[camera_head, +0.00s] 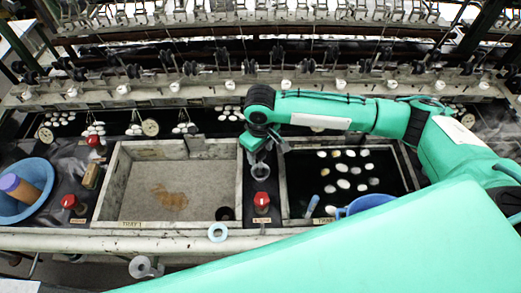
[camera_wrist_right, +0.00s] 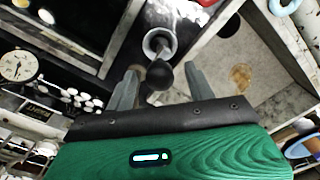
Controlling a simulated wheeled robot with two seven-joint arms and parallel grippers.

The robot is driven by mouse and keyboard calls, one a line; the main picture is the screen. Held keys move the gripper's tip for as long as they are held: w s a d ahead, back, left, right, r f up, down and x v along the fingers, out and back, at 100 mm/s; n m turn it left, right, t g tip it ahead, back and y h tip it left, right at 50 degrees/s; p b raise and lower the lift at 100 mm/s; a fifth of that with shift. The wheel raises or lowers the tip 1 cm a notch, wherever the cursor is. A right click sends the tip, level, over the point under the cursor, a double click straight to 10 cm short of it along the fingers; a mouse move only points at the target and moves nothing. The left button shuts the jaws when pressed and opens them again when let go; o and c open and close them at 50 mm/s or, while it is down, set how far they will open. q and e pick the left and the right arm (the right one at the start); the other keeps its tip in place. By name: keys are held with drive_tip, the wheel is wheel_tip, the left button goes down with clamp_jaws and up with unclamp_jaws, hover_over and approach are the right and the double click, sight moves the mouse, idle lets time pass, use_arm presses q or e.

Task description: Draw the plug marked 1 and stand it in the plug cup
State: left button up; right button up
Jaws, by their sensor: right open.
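A plug with a black ball knob (camera_wrist_right: 159,75) stands with its stem in a pale-rimmed metal cup (camera_wrist_right: 157,42) in the right wrist view. The cup (camera_head: 260,171) sits on the dark divider between the two basins in the head view. My right gripper (camera_wrist_right: 162,88) is open, with one finger on each side of the knob; it also shows above the cup in the head view (camera_head: 261,156). I cannot tell whether the fingers touch the knob. No number on the plug is readable. A dark round spot (camera_head: 225,213), apparently a drain hole, shows in the tray 1 basin (camera_head: 170,224). My left gripper is not in view.
A red-topped knob (camera_head: 262,200) stands in front of the cup. A light blue ring (camera_head: 218,232) lies on the front ledge. Reeling machinery lines the back.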

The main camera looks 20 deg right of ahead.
wheel_tip(320, 180, up, 14)
drive_tip(key=b, duration=0.3)
drive_tip(key=shift+f, duration=0.25)
